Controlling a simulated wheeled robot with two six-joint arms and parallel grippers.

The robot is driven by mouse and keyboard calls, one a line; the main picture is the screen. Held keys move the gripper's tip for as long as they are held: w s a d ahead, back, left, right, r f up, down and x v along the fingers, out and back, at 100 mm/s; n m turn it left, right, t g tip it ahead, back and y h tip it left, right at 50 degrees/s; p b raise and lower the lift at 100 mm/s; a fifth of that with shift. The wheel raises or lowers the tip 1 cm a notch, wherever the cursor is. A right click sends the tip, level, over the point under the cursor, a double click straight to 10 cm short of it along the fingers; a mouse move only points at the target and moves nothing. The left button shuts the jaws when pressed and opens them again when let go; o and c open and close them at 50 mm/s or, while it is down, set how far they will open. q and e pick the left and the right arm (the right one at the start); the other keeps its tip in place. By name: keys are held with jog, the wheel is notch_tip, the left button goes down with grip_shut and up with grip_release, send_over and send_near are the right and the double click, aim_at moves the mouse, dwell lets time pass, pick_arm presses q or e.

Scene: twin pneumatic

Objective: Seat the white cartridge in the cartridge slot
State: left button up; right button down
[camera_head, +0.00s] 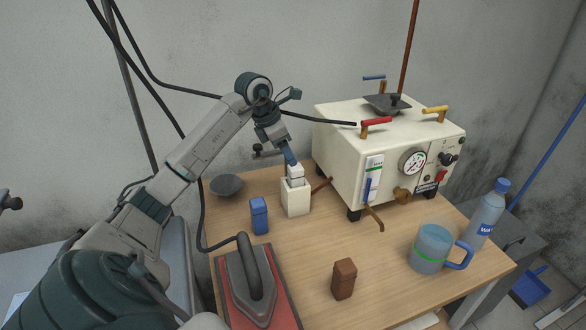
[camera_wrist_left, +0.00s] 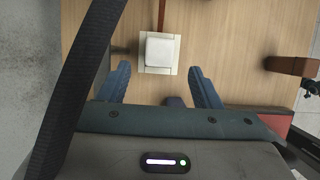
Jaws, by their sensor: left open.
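The white cartridge (camera_head: 295,171) stands in the top of the cartridge slot (camera_head: 295,200), a cream box on the wooden table, with its upper part showing above the rim. In the left wrist view the cartridge (camera_wrist_left: 159,52) appears as a white square inside the slot's cream rim (camera_wrist_left: 158,70). How deep it sits cannot be told. My left gripper (camera_head: 291,161) is just above the cartridge, pointing down. In the left wrist view its blue fingers are spread apart with nothing between them, short of the cartridge in the picture. My right gripper is not in view.
A cream machine (camera_head: 338,150) with a gauge and coloured levers stands right of the slot. A blue block (camera_head: 259,215), an iron (camera_head: 257,275) on a red base, a brown block (camera_head: 343,279), a mug (camera_head: 430,250) and a bottle (camera_head: 487,215) stand around. The table's middle is clear.

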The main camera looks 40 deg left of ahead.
pick_arm(q)
jog(key=shift+v, duration=1.5)
jog(key=shift+d+f, duration=0.1)
jog(key=shift+f, duration=0.05)
